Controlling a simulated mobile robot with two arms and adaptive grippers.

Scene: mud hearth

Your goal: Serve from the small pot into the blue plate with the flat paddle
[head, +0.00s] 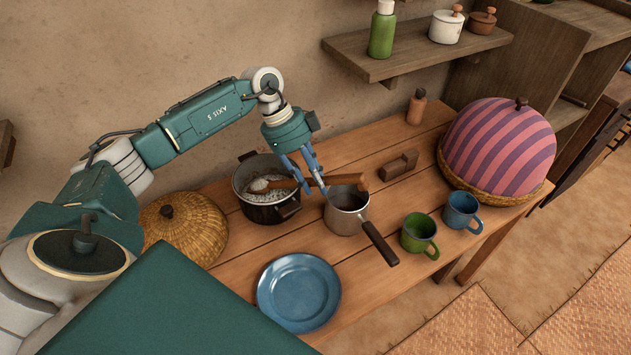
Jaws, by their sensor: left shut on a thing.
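My left gripper (316,180) is shut on the brown wooden flat paddle (345,180). It holds the paddle nearly level, with the handle end over the steel saucepan and the other end reaching into the dark pot. The dark pot (268,213) holds white, rice-like food, and the paddle's pale end is at this food. Whether it carries any is too small to tell. The steel saucepan (345,220) stands right of the dark pot, its dark handle pointing to the front right. The blue plate (298,291) lies in front of both and looks empty. My right gripper is not in view.
A woven lid (184,229) lies left of the dark pot. Green (418,233) and blue (461,210) mugs stand right of the saucepan. A striped domed basket (500,148), small bottle (417,107) and wooden block (399,165) are farther back. A shelf (420,45) overhangs the table's back.

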